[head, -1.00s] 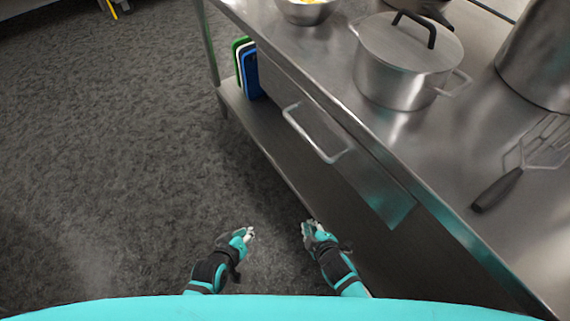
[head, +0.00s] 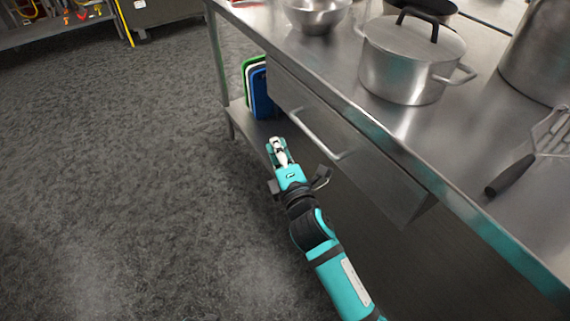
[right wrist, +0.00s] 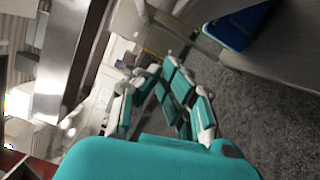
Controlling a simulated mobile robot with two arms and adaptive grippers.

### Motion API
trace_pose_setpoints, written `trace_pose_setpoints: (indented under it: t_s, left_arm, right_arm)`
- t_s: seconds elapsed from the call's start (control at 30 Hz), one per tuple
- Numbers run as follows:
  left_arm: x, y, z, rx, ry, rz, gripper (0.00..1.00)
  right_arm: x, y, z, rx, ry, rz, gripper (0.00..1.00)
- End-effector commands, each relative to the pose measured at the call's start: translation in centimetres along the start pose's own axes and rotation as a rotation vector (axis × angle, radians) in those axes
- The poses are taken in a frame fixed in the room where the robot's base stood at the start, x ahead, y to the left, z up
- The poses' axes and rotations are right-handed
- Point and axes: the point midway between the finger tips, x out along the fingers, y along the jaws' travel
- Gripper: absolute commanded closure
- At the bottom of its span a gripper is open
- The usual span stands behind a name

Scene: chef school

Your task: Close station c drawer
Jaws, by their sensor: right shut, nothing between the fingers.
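A steel drawer (head: 375,178) with a bar handle (head: 316,134) sits under the steel worktop, and its front stands out a little from the table edge. My right gripper (head: 276,145) is shut and empty. In the head view it shows just left of the handle, over the floor and the edge of the lower shelf; no contact with the drawer shows. Its teal fingers also show in the right wrist view (right wrist: 160,85). My left gripper is not in the frames from now.
Cutting boards (head: 259,90) stand on the lower shelf (head: 240,118). The carpeted floor (head: 130,170) at left is clear.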

Motion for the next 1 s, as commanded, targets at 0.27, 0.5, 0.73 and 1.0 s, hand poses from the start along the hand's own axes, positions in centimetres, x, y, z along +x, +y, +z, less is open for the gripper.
trace_pose_setpoints:
  t_s: [0.27, 0.5, 0.73, 1.0]
  left_arm:
    - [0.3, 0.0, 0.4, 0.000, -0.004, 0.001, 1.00]
    - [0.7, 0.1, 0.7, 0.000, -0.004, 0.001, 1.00]
    - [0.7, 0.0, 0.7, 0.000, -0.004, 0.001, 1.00]
    - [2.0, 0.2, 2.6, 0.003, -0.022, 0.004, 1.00]
  right_arm:
    - [2.4, 0.0, 2.8, -0.002, 0.000, 0.000, 1.00]
    - [2.6, -0.1, 3.9, 0.001, 0.001, -0.001, 1.00]
    - [2.6, -0.1, 3.9, 0.001, 0.000, -0.001, 1.00]
    - [3.0, -0.2, 5.4, -0.001, -0.001, -0.002, 1.00]
